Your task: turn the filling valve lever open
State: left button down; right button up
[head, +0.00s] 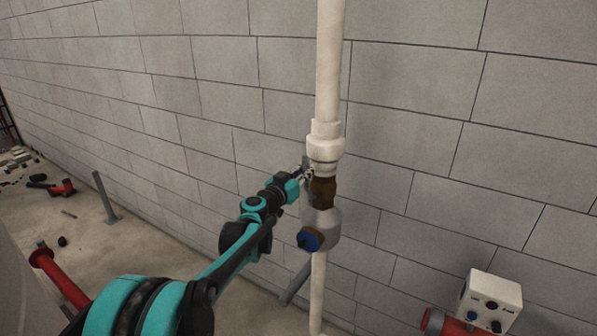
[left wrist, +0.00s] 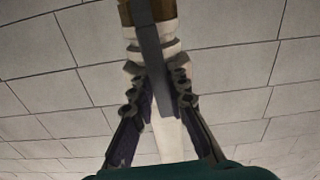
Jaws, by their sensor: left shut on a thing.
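The filling valve has a brown brass body (head: 323,191) and sits on a vertical white pipe (head: 330,60) in front of the block wall. My left gripper (head: 304,174) reaches the left side of the valve. In the left wrist view the valve lever (left wrist: 152,62) is a flat grey bar running down from the brass part (left wrist: 136,12). The fingers of my left gripper (left wrist: 157,88) lie on either side of the lever, shut on it. In the head view the gripper mostly hides the lever. My right gripper is in neither view.
Below the valve is a grey fitting with a blue cap (head: 309,240). A white control box (head: 491,298) and a red part (head: 445,322) stand at the lower right. A red pipe (head: 60,278) is at the lower left. The wall (head: 420,110) is close behind the pipe.

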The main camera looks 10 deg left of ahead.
pick_arm(q)
jog(key=shift+s+d+m, duration=0.2)
jog(key=shift+d+m, duration=0.25)
jog(key=shift+m, duration=0.05)
jog(key=c, duration=1.5)
grip_release()
jog(key=shift+o, duration=0.2)
jog(key=v, duration=1.2)
jog(key=shift+s, duration=0.2)
jog(key=shift+r, duration=0.15)
